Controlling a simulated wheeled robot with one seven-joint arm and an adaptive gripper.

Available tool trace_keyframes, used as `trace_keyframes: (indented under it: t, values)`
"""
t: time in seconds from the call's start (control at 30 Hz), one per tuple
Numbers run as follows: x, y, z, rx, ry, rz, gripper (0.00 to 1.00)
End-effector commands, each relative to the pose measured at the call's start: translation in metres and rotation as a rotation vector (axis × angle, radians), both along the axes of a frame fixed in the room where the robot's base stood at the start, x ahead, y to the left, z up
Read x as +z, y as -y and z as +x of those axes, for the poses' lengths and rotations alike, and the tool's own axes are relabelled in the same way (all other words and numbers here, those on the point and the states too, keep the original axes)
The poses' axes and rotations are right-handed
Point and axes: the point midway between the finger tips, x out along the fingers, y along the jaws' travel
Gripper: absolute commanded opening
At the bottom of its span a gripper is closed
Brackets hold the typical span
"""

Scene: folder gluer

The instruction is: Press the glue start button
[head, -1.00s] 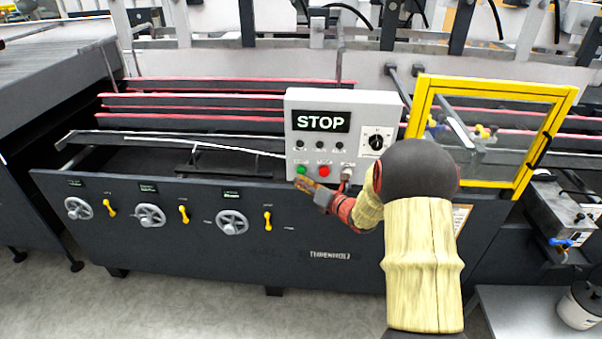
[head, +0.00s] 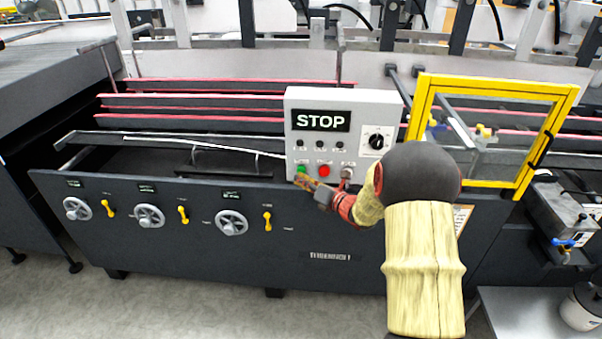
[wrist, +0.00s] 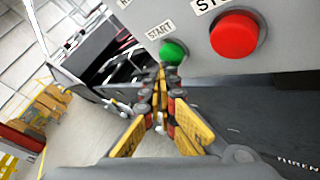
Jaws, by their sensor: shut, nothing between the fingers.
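A grey control box (head: 345,98) with a STOP sign stands on the machine's front. Its green button (head: 301,169) is at the lower left, and the wrist view shows it (wrist: 173,51) under a START label. A red button (head: 323,170) is to its right and looks large in the wrist view (wrist: 236,34). My gripper (head: 299,181) is shut and empty, its tips just below the green button.
A black rotary knob (head: 377,141) and several small dark indicators are higher on the box. A yellow-framed guard (head: 487,88) stands to the right. Handwheels (head: 149,216) and yellow levers (head: 183,214) line the dark front panel on the left. Floor is clear in front.

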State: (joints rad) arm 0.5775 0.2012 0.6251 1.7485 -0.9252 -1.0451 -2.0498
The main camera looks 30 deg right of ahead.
Motion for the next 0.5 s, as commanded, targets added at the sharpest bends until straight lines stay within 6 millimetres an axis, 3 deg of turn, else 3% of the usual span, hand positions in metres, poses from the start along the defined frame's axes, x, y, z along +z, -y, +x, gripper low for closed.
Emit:
trace_keyframes:
  t: [0.5]
  values:
    - [-0.0004,0.0033,0.0049,0.000,0.000,0.000,0.00]
